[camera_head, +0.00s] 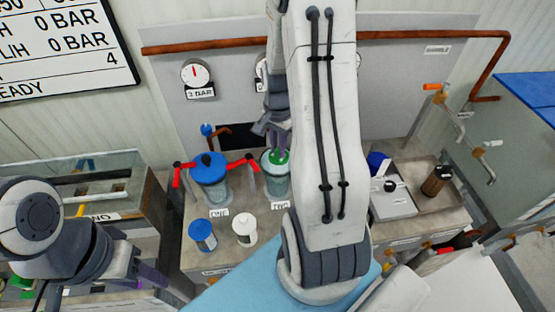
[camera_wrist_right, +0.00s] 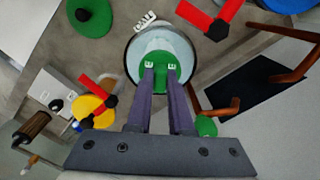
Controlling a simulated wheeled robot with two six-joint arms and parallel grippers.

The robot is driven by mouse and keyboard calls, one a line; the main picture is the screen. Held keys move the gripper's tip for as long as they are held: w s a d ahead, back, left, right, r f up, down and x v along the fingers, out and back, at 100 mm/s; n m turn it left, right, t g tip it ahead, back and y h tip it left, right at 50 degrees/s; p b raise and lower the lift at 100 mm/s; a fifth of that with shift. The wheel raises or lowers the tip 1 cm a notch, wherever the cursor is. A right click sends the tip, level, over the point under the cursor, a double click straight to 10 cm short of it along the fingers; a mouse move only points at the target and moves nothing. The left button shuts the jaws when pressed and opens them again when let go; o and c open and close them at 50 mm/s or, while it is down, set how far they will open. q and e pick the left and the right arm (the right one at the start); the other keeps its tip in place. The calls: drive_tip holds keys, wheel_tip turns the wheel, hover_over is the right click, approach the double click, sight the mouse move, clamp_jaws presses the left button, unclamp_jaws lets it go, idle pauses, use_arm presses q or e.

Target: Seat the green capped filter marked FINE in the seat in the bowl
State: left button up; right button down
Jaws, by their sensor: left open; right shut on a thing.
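The green capped filter (camera_wrist_right: 158,60) is between my right gripper's fingers (camera_wrist_right: 162,72), inside the open clear bowl (camera_wrist_right: 136,52) in the right wrist view. In the head view the green cap (camera_head: 279,157) shows at the mouth of the bowl (camera_head: 277,185), with my right gripper (camera_head: 270,135) above it, shut on it. The marking on the cap is not readable. The filter's lower end and the seat are hidden, so I cannot tell whether they touch. My left gripper (camera_head: 150,274) is at the lower left, away from the bowl, open and empty.
A blue-lidded bowl (camera_head: 209,170) with red handles stands left of the open bowl. Blue (camera_head: 203,235) and white (camera_head: 244,228) capped filters stand in front. A green lid with a black knob (camera_wrist_right: 90,16) lies nearby. Copper pipes (camera_wrist_right: 292,80) run near the bowl.

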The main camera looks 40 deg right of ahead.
sight(278, 161)
wheel_tip(278, 161, down, 6)
drive_tip(key=shift+f+p, duration=0.15)
drive_tip(key=shift+p, duration=0.25)
drive_tip(key=c, duration=0.8)
unclamp_jaws()
wheel_tip(278, 161, up, 12)
drive_tip(key=shift+s+r+b, duration=0.1)
drive_tip(key=shift+b, duration=0.85)
drive_tip(key=s+a+r+n, duration=0.2)
drive_tip(key=a+n, duration=0.3)
drive_tip(key=a, duration=0.4)
drive_tip(key=s+a+r+n, duration=0.1)
drive_tip(key=s+a+n, duration=0.2)
drive_tip(key=a+n, duration=0.35)
drive_tip(key=s+a+r+n, duration=0.2)
drive_tip(key=a+n, duration=0.2)
drive_tip(key=a, duration=0.6)
drive_tip(key=s+a+n, duration=0.1)
drive_tip(key=s+n, duration=0.1)
drive_tip(key=s, duration=0.1)
drive_tip(key=s+a+n, duration=0.2)
drive_tip(key=s+n, duration=0.1)
drive_tip(key=s+a+n+y, duration=0.1)
drive_tip(key=s+a+n, duration=0.1)
drive_tip(key=s, duration=0.1)
drive_tip(key=shift+s+a+r, duration=0.1)
drive_tip(key=shift+a+r, duration=0.05)
drive_tip(key=shift+r, duration=0.25)
